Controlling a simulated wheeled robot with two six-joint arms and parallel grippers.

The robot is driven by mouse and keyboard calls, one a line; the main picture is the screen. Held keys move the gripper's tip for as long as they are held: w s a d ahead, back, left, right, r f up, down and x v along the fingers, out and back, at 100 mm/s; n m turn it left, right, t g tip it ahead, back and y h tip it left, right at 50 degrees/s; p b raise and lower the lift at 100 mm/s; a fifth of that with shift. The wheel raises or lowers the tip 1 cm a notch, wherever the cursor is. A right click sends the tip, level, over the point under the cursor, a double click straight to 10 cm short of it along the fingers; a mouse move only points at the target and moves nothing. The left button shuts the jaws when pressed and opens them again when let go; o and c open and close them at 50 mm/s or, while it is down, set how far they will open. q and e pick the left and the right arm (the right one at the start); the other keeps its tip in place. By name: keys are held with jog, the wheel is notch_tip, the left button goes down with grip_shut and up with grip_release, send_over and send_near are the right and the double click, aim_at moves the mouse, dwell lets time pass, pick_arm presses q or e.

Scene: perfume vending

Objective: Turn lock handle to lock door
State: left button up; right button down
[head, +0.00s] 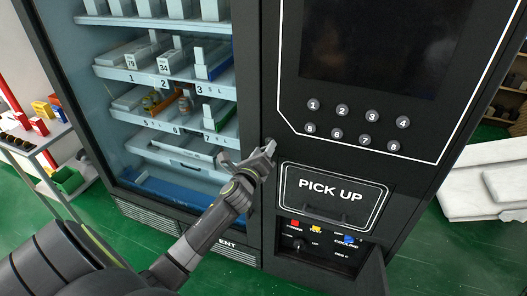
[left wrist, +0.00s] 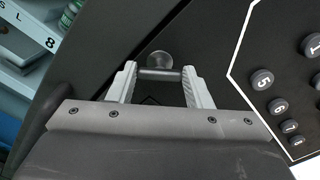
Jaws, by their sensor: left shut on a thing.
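The lock handle (left wrist: 159,62) shows in the left wrist view as a round metal knob with a short bar, on the black frame of the vending machine (left wrist: 215,55). My left gripper (left wrist: 159,80) has its two pale fingers on either side of the bar and is shut on it. In the head view my left gripper (head: 264,155) is at the dark strip between the glass door (head: 125,125) and the button panel. The handle is mostly hidden there by the gripper. The glass door looks closed against the frame. My right gripper is not in view.
Numbered buttons (head: 342,110) and the PICK UP flap (head: 335,195) are right of the gripper. Below, a small panel (head: 318,240) with coloured buttons sits beside an open black hatch door (head: 372,275). A shelf rack (head: 30,140) stands left, a white block (head: 487,180) right.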

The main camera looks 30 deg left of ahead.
pick_arm(q)
jog(key=n, duration=0.3)
jog(key=n+b, duration=0.1)
jog(key=n, duration=0.2)
jog(key=n+b, duration=0.1)
jog(key=n, duration=0.3)
jog(key=shift+a+f, duration=0.1)
jog(key=shift+f, duration=0.15)
dwell(0.4)
jog(key=o, duration=1)
jog(key=b+v, duration=0.3)
jog(key=v, duration=1.4)
jog(key=shift+s, duration=0.25)
